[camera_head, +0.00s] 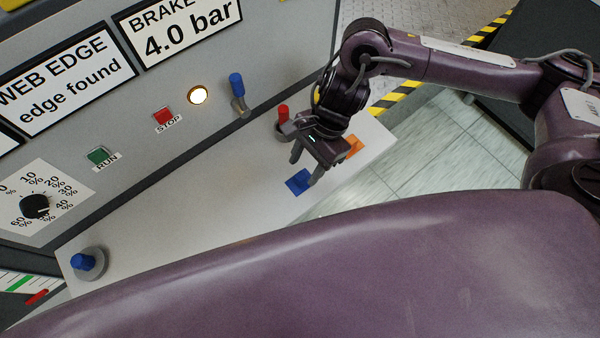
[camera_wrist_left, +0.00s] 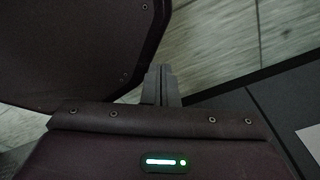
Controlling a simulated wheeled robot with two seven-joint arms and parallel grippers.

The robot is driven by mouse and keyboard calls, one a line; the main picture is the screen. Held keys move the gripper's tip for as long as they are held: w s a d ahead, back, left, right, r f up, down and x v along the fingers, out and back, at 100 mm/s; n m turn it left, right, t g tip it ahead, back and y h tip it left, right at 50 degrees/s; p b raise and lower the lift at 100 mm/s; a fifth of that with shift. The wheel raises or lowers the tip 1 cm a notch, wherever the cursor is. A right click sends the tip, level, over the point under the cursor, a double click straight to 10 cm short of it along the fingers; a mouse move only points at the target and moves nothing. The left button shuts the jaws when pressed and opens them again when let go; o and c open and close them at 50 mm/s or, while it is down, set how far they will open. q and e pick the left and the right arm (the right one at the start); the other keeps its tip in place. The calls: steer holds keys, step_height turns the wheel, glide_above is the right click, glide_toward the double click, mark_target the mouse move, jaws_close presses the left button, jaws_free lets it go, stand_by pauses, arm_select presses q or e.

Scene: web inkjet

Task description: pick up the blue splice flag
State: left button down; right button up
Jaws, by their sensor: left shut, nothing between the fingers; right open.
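The blue splice flag (camera_head: 298,182) lies flat on the pale shelf (camera_head: 205,200) below the control panel, near the shelf's front edge. My right gripper (camera_head: 304,170) is open and points down just over the flag, with one finger close by the flag's right side and the other to its upper left. I cannot tell whether that finger touches the flag. The flag's right edge is partly covered by the finger. My left gripper (camera_wrist_left: 161,84) shows only in the left wrist view, shut and empty above the floor, away from the shelf.
An orange flag (camera_head: 352,147) lies on the shelf right of my right gripper. A red knob (camera_head: 283,114) stands behind it. A blue knob (camera_head: 83,261) on a round base is at the shelf's left end. The panel has a blue lever (camera_head: 237,88) and buttons. The shelf's middle is clear.

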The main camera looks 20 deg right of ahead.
mark_target(301, 176)
steer(key=p+x, duration=0.1)
steer(key=x, duration=0.3)
steer(key=shift+d, duration=0.15)
steer(key=shift+w+f, duration=0.1)
steer(key=shift+f, duration=0.15)
steer(key=c, duration=0.5)
steer(key=shift+c, duration=0.7)
arm_select(q)
steer(key=shift+w+r, duration=0.25)
steer(key=shift+r, duration=0.4)
